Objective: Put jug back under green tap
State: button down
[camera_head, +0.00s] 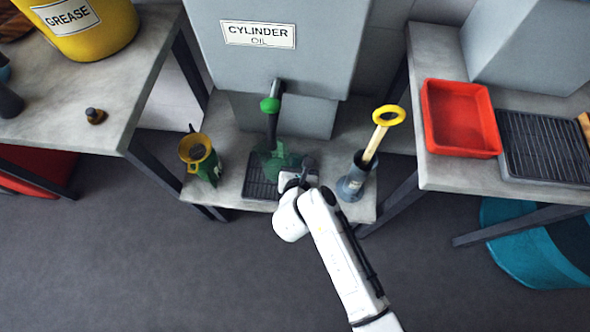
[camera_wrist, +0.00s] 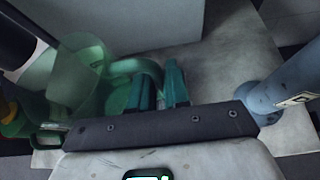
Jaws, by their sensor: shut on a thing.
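A translucent green jug (camera_head: 277,160) is at the black drip grating (camera_head: 257,187) on the low bench, beneath the green tap (camera_head: 270,105) of the grey cylinder oil tank (camera_head: 290,50). In the wrist view the jug (camera_wrist: 75,75) is at the left, its handle (camera_wrist: 140,70) reaching toward my fingers. My gripper (camera_head: 296,178) is shut on the jug's handle; it also shows in the wrist view (camera_wrist: 160,88). My arm hides part of the grating. I cannot tell whether the jug's base touches it.
A green can with a yellow funnel (camera_head: 196,152) stands left of the grating. A grey-blue container (camera_head: 352,184) with a yellow-ringed stick (camera_head: 385,122) stands close on the right. A red tray (camera_head: 460,118) sits on the right bench. A teal tub (camera_head: 525,240) is below it.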

jog(key=shift+f+b, duration=0.95)
jog(key=shift+f, duration=1.7)
jog(key=shift+f, duration=0.15)
jog(key=c, duration=1.1)
grip_release()
jog(key=shift+r, duration=0.2)
jog(key=p+v, duration=0.2)
jog(key=v, duration=1)
jog(key=shift+p, duration=0.35)
